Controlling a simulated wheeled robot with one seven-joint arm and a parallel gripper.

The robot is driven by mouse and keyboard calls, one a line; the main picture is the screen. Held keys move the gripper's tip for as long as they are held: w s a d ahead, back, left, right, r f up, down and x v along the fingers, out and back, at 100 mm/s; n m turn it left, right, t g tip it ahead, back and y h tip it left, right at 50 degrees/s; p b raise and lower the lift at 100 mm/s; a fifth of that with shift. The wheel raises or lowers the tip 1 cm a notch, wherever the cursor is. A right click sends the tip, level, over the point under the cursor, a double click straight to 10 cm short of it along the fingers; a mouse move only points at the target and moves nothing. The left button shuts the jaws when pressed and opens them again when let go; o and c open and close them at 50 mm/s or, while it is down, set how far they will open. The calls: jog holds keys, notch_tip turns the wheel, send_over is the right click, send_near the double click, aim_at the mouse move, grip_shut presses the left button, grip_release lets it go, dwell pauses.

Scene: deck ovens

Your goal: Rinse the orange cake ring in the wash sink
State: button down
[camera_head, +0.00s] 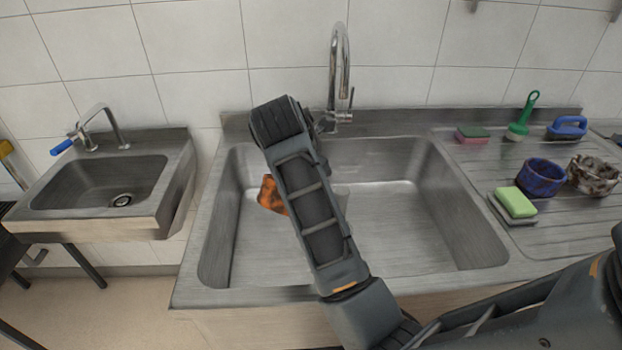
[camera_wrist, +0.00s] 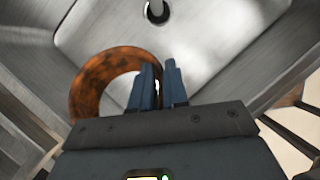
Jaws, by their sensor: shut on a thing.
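The orange cake ring (camera_head: 268,195) shows partly behind my arm, over the left part of the wash sink (camera_head: 420,235). In the wrist view the ring (camera_wrist: 92,88) is orange with dark brown smudges, and its open round shape is tilted. My gripper (camera_wrist: 163,85) is shut on the ring's wall at its right side; the exact contact is partly hidden by the fingers. In the head view my arm hides the gripper. The sink's drain (camera_wrist: 157,10) lies beyond the ring. The tap (camera_head: 339,75) stands at the sink's back edge, right of my arm.
A small hand sink (camera_head: 100,185) with a blue-handled tap is at left. On the right drainboard are a blue ring (camera_head: 541,177), a brown-spotted pale ring (camera_head: 593,175), a green-yellow sponge (camera_head: 515,202), a pink-green sponge (camera_head: 473,135), a green brush (camera_head: 522,116) and a blue brush (camera_head: 567,127).

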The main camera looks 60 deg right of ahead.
jog(key=shift+d+f, duration=0.1)
jog(key=shift+f, duration=1.05)
jog(key=shift+a+f, duration=0.2)
jog(key=shift+f, duration=0.9)
notch_tip(320, 180, down, 16)
jog(key=b, duration=0.3)
dwell(2.2)
